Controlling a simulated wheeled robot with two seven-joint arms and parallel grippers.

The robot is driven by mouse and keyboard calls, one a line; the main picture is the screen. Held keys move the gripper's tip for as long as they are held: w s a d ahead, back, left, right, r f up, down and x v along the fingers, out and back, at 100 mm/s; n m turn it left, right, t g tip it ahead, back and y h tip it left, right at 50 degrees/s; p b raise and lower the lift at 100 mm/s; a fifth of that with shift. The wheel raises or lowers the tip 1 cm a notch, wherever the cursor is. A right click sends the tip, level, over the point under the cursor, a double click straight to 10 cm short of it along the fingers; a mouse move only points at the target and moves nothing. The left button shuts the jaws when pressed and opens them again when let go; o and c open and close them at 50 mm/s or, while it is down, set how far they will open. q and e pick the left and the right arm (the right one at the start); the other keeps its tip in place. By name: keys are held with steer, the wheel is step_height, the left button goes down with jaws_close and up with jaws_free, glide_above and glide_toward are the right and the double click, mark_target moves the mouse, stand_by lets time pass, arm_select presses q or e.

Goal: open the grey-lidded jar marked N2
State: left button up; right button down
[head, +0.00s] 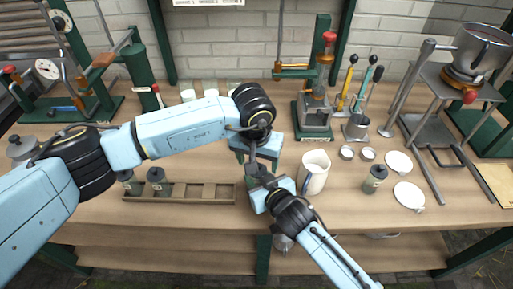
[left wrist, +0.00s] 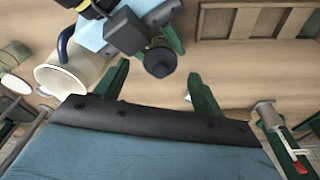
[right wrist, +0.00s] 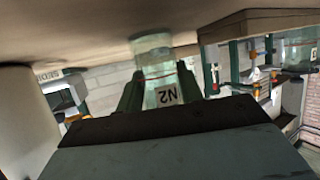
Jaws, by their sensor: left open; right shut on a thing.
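The jar marked N2 (right wrist: 158,72) is pale greenish glass, its label upside down in the right wrist view. My right gripper (right wrist: 160,90) is shut around its body. In the left wrist view the jar's dark grey lid (left wrist: 160,63), with a round knob, sits between and beyond the fingertips of my left gripper (left wrist: 160,80). That gripper is open, with a gap on both sides of the lid. In the head view my left gripper (head: 254,160) is above my right gripper (head: 257,183), and the arms mostly hide the jar.
A white jug (head: 313,173) stands close to the right of my grippers. A wooden rack (head: 205,193) holds other grey-lidded jars (head: 158,181) at the left. Another jar (head: 374,179) and white dishes (head: 408,194) are at the right. A green press (head: 315,108) stands behind.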

arm_select(q)
steer(key=shift+w+f, duration=0.2)
steer(key=shift+f, duration=0.85)
steer(key=c, duration=1.2)
steer(key=shift+r, duration=0.25)
steer(key=shift+r, duration=0.85)
steer(key=shift+r, duration=2)
arm_select(e)
steer(key=c, duration=0.8)
jaws_free()
steer(key=shift+c, duration=0.2)
